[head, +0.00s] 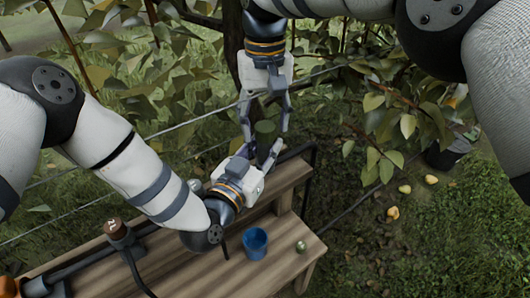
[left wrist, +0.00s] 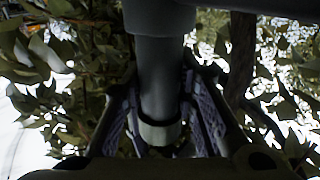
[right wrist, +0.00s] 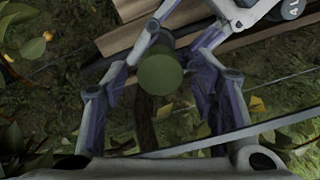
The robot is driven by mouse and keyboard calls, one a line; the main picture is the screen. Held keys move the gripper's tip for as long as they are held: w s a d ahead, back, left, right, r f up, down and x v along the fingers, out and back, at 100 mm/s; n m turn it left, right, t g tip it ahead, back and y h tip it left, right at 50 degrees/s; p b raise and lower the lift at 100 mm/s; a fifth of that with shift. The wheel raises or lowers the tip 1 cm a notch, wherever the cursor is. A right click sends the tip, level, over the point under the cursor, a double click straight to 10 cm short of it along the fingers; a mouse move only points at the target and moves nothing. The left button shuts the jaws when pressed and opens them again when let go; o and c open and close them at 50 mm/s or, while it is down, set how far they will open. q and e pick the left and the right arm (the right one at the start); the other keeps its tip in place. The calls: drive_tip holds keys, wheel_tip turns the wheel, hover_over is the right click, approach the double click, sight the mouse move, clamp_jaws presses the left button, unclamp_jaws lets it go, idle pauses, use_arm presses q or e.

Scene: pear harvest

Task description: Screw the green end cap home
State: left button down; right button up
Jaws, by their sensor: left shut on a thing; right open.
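The green end cap (right wrist: 160,74) shows as a round green disc between my right fingers in the right wrist view. In the head view it (head: 265,128) is a short dark green cylinder above my left gripper (head: 262,153). My left gripper is shut on a grey tube (left wrist: 160,85) with a paler ring near its end. My right gripper (head: 264,124) comes down from above, open, one finger either side of the cap, apparently clear of it. The joint between cap and tube is hidden, so how they meet cannot be told.
A wooden bench (head: 205,268) below carries a blue cup (head: 255,243) and a small greenish round thing (head: 301,246). A dark pole-like tool (head: 122,240) lies at its left. Wires and leafy branches (head: 380,115) surround the arms. Several pears (head: 392,213) lie on the ground at right.

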drive_tip(key=shift+r, duration=1.85)
drive_tip(key=shift+c, duration=0.4)
drive_tip(key=shift+a+r+n, duration=0.15)
drive_tip(key=shift+r+n, duration=0.15)
drive_tip(key=shift+n, duration=0.5)
drive_tip(key=r+n, duration=0.1)
drive_tip(key=n, duration=0.1)
drive_tip(key=r+n, duration=0.1)
drive_tip(key=n, duration=0.1)
drive_tip(key=shift+n, duration=0.4)
drive_tip(key=n, duration=0.1)
drive_tip(key=r+n, duration=0.1)
drive_tip(key=shift+n, duration=0.3)
wheel_tip(320, 180, down, 8)
drive_tip(key=shift+f, duration=0.1)
